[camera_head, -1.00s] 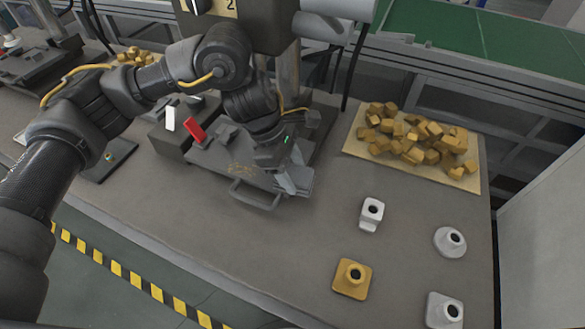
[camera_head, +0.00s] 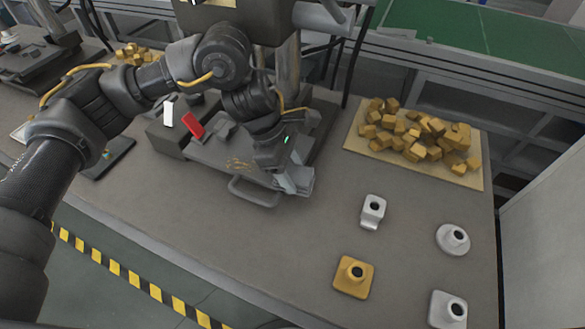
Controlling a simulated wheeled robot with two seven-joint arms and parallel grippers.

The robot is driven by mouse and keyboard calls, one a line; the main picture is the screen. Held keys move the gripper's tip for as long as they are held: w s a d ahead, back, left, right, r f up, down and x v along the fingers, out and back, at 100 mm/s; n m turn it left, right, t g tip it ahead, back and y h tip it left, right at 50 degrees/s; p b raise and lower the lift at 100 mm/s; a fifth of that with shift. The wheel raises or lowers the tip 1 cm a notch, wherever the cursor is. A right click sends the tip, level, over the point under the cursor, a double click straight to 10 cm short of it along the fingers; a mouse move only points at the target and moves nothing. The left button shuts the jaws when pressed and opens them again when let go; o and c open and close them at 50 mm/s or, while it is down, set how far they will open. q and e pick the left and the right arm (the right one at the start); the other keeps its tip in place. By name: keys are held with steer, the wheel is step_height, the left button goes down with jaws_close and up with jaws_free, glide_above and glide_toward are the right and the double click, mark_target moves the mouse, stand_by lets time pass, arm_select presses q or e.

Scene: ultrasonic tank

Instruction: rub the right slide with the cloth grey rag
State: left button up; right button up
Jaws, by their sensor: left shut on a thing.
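The right slide (camera_head: 232,160) is a grey flat plate with a looped front handle, under a dark machine head, with brown speckles on its surface. My left gripper (camera_head: 290,180) reaches down over the slide's right front corner. It is shut on a light grey piece, which appears to be the grey rag (camera_head: 304,179). The rag is at the slide's right edge; I cannot tell whether it is pressed on the surface. The arm hides part of the slide's back. My right gripper is not in view.
A red block (camera_head: 193,125) and a white block (camera_head: 168,114) stand at the slide's left. A tray (camera_head: 357,148) of brass blocks lies at right. Several white fittings and a yellow fitting (camera_head: 353,277) stand at front right. Another machine (camera_head: 40,65) is at far left.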

arm_select(q)
steer(key=shift+f, duration=0.2)
steer(key=shift+w+a+b, duration=0.4)
steer(key=shift+a+b, duration=0.2)
steer(key=shift+a, duration=0.2)
steer(key=shift+w+a+r, duration=0.1)
steer(key=shift+w+a, duration=0.2)
steer(key=shift+a, duration=0.6)
steer(key=shift+w+a, duration=0.1)
steer(key=shift+w+a+b, duration=0.25)
steer(key=shift+a+b, duration=0.3)
steer(key=shift+a, duration=0.05)
steer(key=shift+w+a, duration=0.15)
steer(key=shift+a, duration=0.35)
steer(key=shift+w+a, duration=0.15)
steer(key=shift+a, duration=0.35)
steer(key=shift+w+a+f, duration=0.1)
steer(key=shift+f, duration=0.1)
